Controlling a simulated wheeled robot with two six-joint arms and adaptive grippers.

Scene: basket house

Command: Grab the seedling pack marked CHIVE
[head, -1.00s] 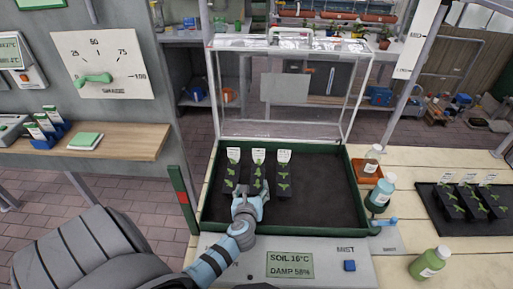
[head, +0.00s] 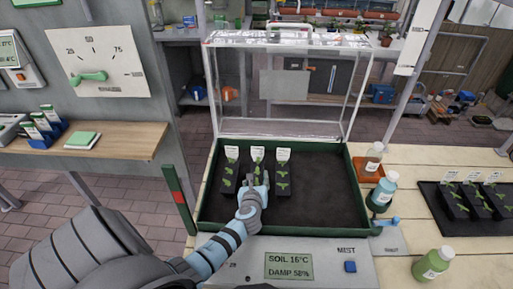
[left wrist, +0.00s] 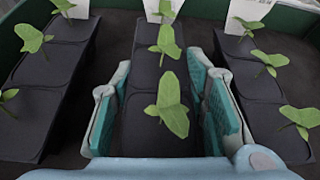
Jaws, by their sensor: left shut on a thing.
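Three black seedling packs with green sprouts and white labels stand side by side in the green-rimmed tray (head: 322,225): a left pack (head: 229,180), a middle pack (head: 257,169) and a right pack (head: 283,180). The label writing is too small to read, so I cannot tell which says CHIVE. My left gripper (head: 256,186) is shut on the middle pack, near its front end. In the left wrist view its fingers lie along both sides of this middle pack (left wrist: 150,134), with the left pack (left wrist: 45,85) and right pack (left wrist: 262,85) beside it. My right gripper is out of view.
A clear lid (head: 285,90) stands raised behind the tray. Bottles (head: 381,191) stand at the tray's right, and a green bottle (head: 432,264) in front. More seedling packs sit on a black mat (head: 430,192) at far right. The tray's right half is empty soil.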

